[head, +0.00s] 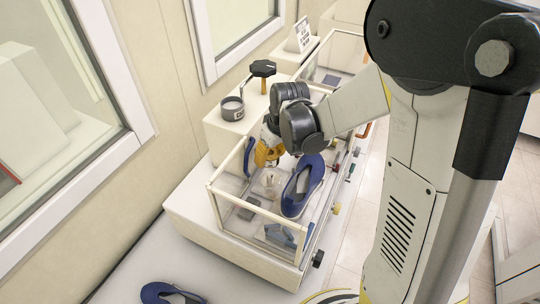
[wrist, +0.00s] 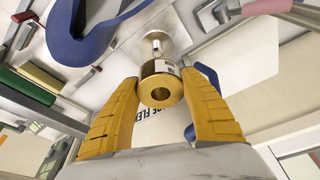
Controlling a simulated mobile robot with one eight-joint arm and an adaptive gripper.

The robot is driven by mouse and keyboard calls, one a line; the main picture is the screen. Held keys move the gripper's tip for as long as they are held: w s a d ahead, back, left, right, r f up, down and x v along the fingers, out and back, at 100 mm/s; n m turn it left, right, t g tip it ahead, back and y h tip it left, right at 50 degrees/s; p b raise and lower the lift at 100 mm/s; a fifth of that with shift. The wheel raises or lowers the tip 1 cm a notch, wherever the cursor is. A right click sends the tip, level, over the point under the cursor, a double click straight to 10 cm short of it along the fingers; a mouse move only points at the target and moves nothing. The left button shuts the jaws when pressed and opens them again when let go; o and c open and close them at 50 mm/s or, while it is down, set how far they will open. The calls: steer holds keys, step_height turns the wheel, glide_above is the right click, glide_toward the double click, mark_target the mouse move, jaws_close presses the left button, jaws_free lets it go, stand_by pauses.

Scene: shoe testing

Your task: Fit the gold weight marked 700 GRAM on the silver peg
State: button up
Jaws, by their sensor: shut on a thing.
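My gripper (wrist: 160,97) is shut on a gold weight (wrist: 161,91), a short cylinder with a round hole in its near end. A white label with dark print shows on its side, but the marking cannot be read. The silver peg (wrist: 155,46) stands beyond the weight in the wrist view, on a pale round base. The weight appears apart from the peg's visible tip, though the gap is hard to judge. In the head view, my gripper's yellow fingers (head: 268,153) point down inside the clear-walled testing rig; the weight cannot be made out there.
The rig's frame (head: 255,208) surrounds the space.

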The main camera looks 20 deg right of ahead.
mark_target(270, 175)
step_height(270, 175, down, 6)
steer(key=b, duration=0.5)
steer(key=shift+r+b, duration=0.1)
steer(key=shift+b, duration=0.2)
steer(key=shift+b, duration=0.5)
stand_by(1.6)
steer(key=shift+f+b, duration=1.65)
steer(key=shift+b, duration=0.05)
steer(key=o, duration=1.4)
steer(key=shift+o, duration=0.2)
steer(key=shift+r, duration=0.1)
steer(key=v, duration=1.2)
steer(key=shift+s, duration=0.15)
